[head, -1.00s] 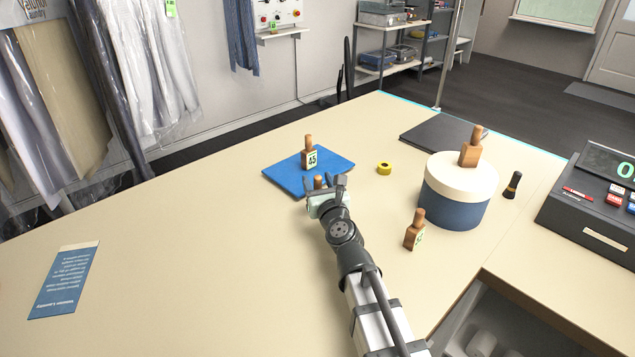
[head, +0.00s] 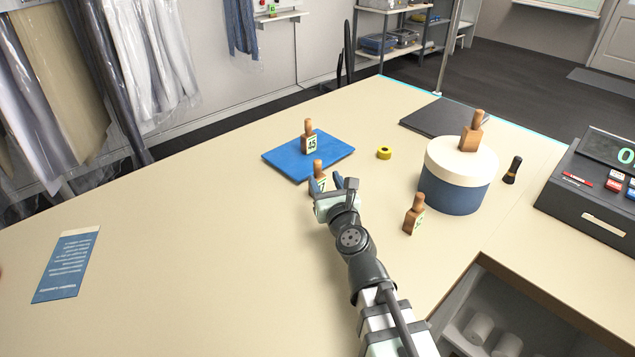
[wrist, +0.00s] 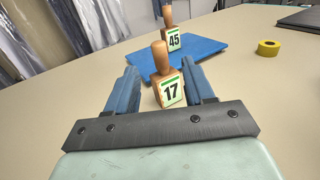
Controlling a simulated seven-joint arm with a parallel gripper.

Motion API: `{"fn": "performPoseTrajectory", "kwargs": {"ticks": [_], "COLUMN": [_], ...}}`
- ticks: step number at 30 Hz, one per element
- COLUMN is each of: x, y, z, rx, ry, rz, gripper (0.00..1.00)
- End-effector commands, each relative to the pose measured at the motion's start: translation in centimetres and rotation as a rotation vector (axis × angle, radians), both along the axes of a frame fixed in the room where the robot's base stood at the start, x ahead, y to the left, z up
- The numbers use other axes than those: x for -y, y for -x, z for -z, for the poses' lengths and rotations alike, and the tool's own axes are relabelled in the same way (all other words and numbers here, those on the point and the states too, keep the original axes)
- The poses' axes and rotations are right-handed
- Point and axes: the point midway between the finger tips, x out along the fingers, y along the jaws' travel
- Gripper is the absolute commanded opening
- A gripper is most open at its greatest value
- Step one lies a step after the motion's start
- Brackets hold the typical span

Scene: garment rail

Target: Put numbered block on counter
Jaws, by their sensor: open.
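A wooden block with a round-topped handle and a label reading 17 (wrist: 171,87) stands upright on the counter (head: 190,235), just in front of the blue mat. It also shows in the head view (head: 318,172), partly hidden by my gripper. My gripper (head: 338,182) is open, and in the wrist view its two blue fingers (wrist: 162,90) stand on either side of block 17, which is not gripped. A block labelled 45 (head: 309,140) stands on the blue mat (head: 335,157). Another block (head: 414,215) stands on the counter at right, its number unreadable. A further block (head: 473,133) stands on the round box.
The blue round box (head: 450,192) with a cream lid stands at right. A yellow tape roll (head: 384,153), a dark brush (head: 513,170), a dark pad (head: 440,118) and a register (head: 590,190) lie around it. The counter's left is clear except for a blue leaflet (head: 67,265).

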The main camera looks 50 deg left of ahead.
Motion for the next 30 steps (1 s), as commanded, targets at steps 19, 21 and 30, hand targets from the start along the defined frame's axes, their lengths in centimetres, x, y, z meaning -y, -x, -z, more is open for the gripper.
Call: {"fn": "performPoseTrajectory", "kwargs": {"ticks": [19,21,30], "x": [-4.4,-5.0,-8.2], "y": [-2.2,-2.5,-4.1], "z": [0.3,0.3,0.3], "rx": [-0.003,-0.003,-0.003], "ry": [-0.001,-0.001,-0.001], "rz": [-0.001,-0.001,-0.001], "gripper": [0.53,0.53,0.53]}}
